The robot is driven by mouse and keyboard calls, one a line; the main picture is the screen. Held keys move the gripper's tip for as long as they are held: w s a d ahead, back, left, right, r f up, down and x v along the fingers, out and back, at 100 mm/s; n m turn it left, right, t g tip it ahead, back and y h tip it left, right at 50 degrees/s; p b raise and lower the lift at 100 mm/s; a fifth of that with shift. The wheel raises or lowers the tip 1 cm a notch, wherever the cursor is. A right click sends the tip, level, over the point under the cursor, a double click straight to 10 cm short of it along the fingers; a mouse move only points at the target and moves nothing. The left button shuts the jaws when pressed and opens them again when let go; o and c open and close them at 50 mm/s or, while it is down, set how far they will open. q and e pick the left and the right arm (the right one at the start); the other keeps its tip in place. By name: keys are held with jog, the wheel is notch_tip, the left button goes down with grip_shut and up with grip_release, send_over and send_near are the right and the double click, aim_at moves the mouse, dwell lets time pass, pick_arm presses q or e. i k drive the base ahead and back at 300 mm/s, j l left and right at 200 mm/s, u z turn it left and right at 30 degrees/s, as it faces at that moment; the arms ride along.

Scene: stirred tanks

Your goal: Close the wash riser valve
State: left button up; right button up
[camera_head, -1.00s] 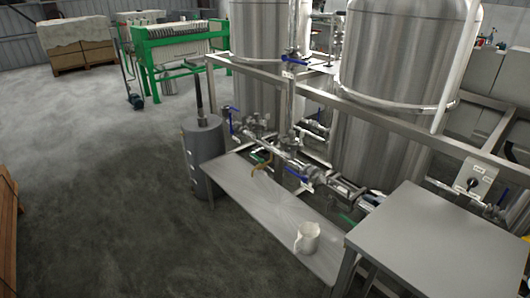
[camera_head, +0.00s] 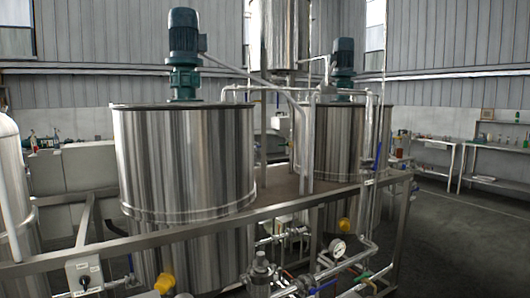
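I cannot tell for sure which valve is the wash riser valve. A blue lever handle (camera_head: 378,157) stands roughly upright beside a vertical pipe at the right end of the tank frame. A small pale tag (camera_head: 369,182) sits just below it, too small to read. Another blue lever (camera_head: 323,286) lies low in the front piping, tilted up to the right. Neither of my grippers is in view.
A large steel tank (camera_head: 186,165) with a green motor stands behind a steel frame rail (camera_head: 150,242). A switch box (camera_head: 85,273) hangs at the lower left. A pressure gauge (camera_head: 337,248) sits in the piping. The dark floor (camera_head: 445,245) at right is clear; shelves (camera_head: 497,150) stand beyond.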

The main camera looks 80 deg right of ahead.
aim_at(378, 155)
jog(key=l+z, duration=0.15)
jog(key=z, duration=1.2)
jog(key=i+l+z, duration=0.1)
jog(key=l+z, duration=0.25)
jog(key=i+l+z, duration=0.1)
jog(key=z, duration=0.25)
jog(key=i+l+z, duration=0.1)
jog(key=l+z, duration=0.25)
jog(key=i+l+z, duration=0.5)
jog(key=i+z, duration=0.15)
jog(key=i, duration=0.25)
jog(key=i+l, duration=0.2)
jog(key=i, duration=0.2)
jog(key=i+l, duration=0.15)
jog(key=i, duration=0.25)
